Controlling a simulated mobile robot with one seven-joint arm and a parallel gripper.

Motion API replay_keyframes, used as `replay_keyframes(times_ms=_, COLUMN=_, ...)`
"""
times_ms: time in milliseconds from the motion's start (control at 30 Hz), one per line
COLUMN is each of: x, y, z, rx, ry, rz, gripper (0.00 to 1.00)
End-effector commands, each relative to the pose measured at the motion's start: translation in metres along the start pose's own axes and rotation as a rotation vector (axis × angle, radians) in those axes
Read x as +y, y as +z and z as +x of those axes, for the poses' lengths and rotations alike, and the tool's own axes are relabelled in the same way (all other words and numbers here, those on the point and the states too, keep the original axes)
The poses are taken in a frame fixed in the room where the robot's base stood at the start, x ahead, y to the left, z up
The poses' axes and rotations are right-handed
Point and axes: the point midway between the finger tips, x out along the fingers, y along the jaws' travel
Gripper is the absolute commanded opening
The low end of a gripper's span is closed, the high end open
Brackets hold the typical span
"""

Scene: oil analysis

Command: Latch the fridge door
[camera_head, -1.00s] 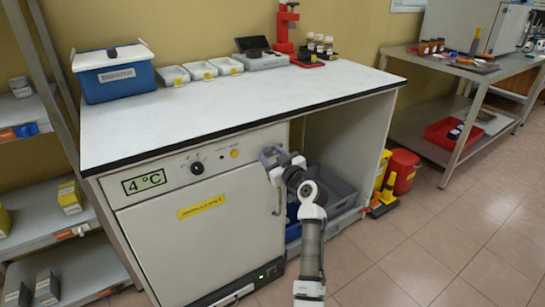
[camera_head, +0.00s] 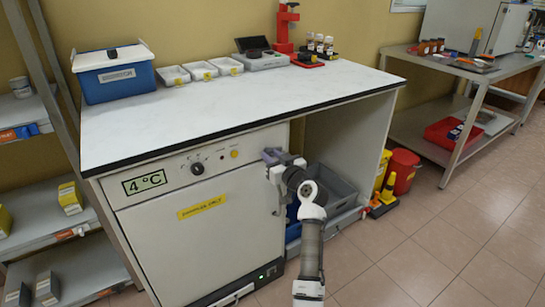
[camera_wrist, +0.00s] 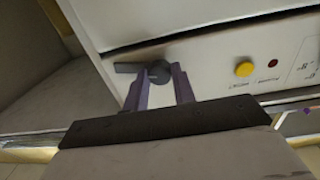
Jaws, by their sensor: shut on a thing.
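The white fridge (camera_head: 205,245) stands under the bench at the left, and its door looks shut in the head view. My gripper (camera_head: 268,157) is at the top right corner of the fridge front, beside the control panel. In the wrist view, my gripper's purple fingers (camera_wrist: 160,84) are shut on the dark grey latch (camera_wrist: 157,72), one finger on each side of its round hub. The latch's lever points left in that view. In the head view the gripper hides the latch. The door's handle (camera_head: 278,203) is below the gripper, partly hidden by my arm.
The control panel has a dial (camera_head: 197,168) and a yellow button (camera_head: 234,154), which also shows in the wrist view (camera_wrist: 244,68). The open bay right of the fridge holds a grey crate (camera_head: 335,187). A red bucket (camera_head: 403,172) stands farther right. The floor in front is clear.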

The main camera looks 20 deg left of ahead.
Motion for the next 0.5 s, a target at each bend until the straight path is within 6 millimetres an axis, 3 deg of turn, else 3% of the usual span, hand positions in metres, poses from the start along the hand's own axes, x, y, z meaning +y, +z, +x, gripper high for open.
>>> replay_keyframes(times_ms=500, x=-0.0001, y=-0.0021, z=-0.0001, rx=-0.019, ry=-0.003, rz=0.49, gripper=0.03)
